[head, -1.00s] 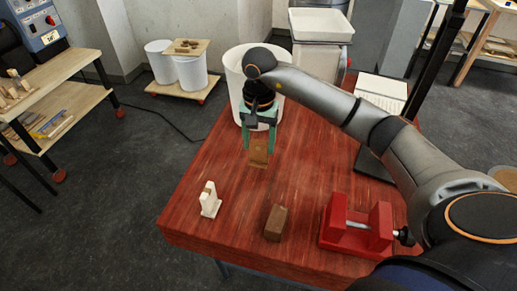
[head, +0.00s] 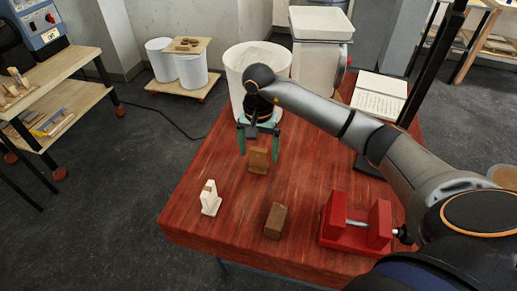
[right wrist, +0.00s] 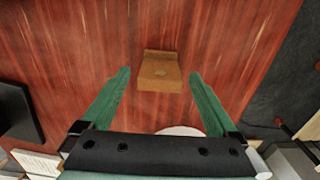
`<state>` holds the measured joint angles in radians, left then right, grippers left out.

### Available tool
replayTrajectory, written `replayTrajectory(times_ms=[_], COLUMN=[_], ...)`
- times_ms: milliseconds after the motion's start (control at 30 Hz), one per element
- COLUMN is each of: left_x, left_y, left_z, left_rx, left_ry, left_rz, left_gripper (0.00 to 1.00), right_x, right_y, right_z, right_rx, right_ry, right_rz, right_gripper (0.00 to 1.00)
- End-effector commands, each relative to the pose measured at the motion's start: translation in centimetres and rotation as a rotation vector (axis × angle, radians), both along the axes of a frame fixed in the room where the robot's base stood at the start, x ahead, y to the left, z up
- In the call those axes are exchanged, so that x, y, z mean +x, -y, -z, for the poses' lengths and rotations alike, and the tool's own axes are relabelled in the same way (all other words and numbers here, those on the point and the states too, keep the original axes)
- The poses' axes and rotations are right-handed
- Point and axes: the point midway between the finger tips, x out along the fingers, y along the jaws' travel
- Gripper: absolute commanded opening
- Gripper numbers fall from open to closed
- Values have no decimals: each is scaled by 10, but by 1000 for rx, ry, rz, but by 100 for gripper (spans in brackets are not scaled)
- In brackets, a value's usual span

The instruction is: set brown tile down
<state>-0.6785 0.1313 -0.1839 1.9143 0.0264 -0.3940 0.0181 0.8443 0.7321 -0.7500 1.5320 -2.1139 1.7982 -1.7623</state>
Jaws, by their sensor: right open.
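The brown tile (head: 258,160) stands on the red wooden table, toward its back, in the head view. In the right wrist view the tile (right wrist: 161,74) lies ahead of the fingertips, midway between their lines. My right gripper (head: 259,155) is open above and around it, with green fingers spread wide and a gap on both sides of the tile. The open fingers also show in the right wrist view (right wrist: 160,74). My left gripper is out of view.
A white holder (head: 210,199), a darker brown block (head: 275,221) and a red vise (head: 345,233) stand near the table's front. A large white bin (head: 240,75) is behind my right gripper. The table's middle (head: 237,203) is clear.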

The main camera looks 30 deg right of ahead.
Motion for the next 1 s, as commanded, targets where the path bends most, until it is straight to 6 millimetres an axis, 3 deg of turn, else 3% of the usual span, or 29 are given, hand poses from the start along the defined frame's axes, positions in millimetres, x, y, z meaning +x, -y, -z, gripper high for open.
replayTrajectory(times_ms=[300,800,1000], left_x=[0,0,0], left_y=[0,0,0], left_z=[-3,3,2], left_rx=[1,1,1], left_ry=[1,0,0], left_rz=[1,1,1], left_gripper=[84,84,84], right_x=[1,1,0], right_y=[0,0,0], right_z=[-9,-107,-122], right_rx=[0,0,0], right_ry=[3,3,0], right_rz=[0,1,0], right_gripper=[94,94,94])
